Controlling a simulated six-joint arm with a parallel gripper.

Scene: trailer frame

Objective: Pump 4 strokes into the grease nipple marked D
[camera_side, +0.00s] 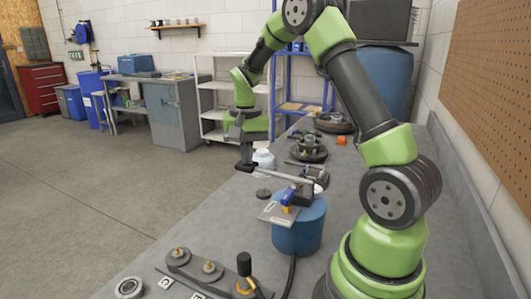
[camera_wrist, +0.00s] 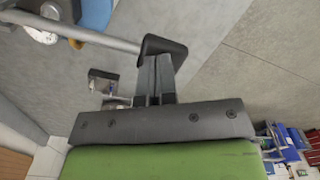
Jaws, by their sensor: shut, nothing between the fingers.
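A blue grease bucket (camera_side: 300,232) stands on the bench with a pump on its lid. Its grey pump lever (camera_side: 285,174) reaches left to a black grip (camera_side: 249,168), also in the wrist view (camera_wrist: 164,47). My gripper (camera_side: 246,158) is shut and empty, its fingertips (camera_wrist: 157,60) right at the grip; I cannot tell whether they touch it. A dark bar (camera_side: 190,268) at the front carries grease nipples on round bosses (camera_side: 210,268). A black-handled coupler (camera_side: 244,264) stands upright at its right end. Labels beside the bar (camera_side: 165,283) are too small to read, so nipple D is not identifiable.
A black hose (camera_side: 292,272) runs down in front of the bucket. A ring (camera_side: 129,287) lies at the front left. The floor left of the bench (camera_side: 100,190) is clear.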

